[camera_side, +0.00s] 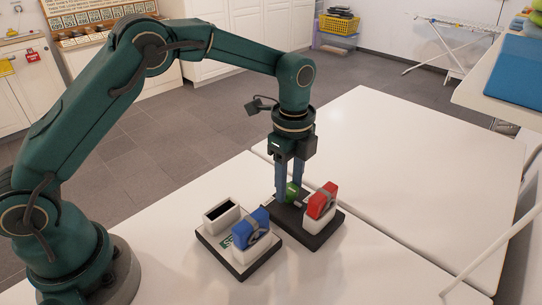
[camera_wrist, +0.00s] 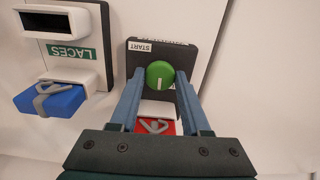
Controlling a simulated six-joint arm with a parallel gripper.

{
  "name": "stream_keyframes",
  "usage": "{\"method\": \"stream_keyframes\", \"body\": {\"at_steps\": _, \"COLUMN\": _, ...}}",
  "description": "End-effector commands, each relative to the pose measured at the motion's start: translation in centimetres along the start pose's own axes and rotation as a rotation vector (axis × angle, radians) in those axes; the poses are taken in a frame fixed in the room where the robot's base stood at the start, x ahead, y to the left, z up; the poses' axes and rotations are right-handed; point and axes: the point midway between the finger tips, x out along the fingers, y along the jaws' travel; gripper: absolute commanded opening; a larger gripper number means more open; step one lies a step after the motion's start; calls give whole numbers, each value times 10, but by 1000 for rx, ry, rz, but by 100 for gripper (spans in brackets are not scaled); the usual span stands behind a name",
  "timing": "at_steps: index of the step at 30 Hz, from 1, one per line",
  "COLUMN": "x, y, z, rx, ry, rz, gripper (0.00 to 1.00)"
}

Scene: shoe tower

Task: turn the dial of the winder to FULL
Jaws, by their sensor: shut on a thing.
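The winder is a dark base (camera_side: 327,231) on the white table, with a green dial (camera_side: 292,191) on it. In the wrist view the round green dial (camera_wrist: 160,74) carries a white pointer line directed toward my gripper's palm. A white START label (camera_wrist: 140,46) is beside the dial; no FULL label can be read. My gripper (camera_side: 289,193) points down at the dial, its blue fingers on either side. It is shut on the dial, and the fingers also show in the wrist view (camera_wrist: 160,85).
A red block (camera_side: 321,200) on a white support stands on the winder base, close to my fingers. The table right of the winder is clear.

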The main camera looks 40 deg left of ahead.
Motion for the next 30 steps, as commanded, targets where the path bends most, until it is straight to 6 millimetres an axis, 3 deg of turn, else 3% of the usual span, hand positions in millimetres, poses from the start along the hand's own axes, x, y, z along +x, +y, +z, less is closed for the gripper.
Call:
{"method": "stream_keyframes", "body": {"at_steps": 1, "x": -1, "y": -1, "z": 0, "rx": -1, "ry": 1, "rz": -5, "gripper": 0}}
{"method": "stream_keyframes", "body": {"at_steps": 2, "x": -1, "y": -1, "z": 0, "rx": -1, "ry": 1, "rz": -5, "gripper": 54}}
{"method": "stream_keyframes", "body": {"at_steps": 3, "x": -1, "y": -1, "z": 0, "rx": -1, "ry": 1, "rz": -5, "gripper": 70}}
{"method": "stream_keyframes", "body": {"at_steps": 4, "x": -1, "y": -1, "z": 0, "rx": -1, "ry": 1, "rz": -5, "gripper": 77}}
{"method": "stream_keyframes", "body": {"at_steps": 14, "x": -2, "y": -1, "z": 0, "rx": -1, "ry": 0, "rz": -3, "gripper": 77}}
{"method": "stream_keyframes", "body": {"at_steps": 24, "x": -43, "y": -1, "z": 0, "rx": -1, "ry": 1, "rz": -6, "gripper": 77}}
{"method": "stream_keyframes", "body": {"at_steps": 30, "x": -53, "y": -1, "z": 0, "rx": -1, "ry": 1, "rz": -4, "gripper": 77}}
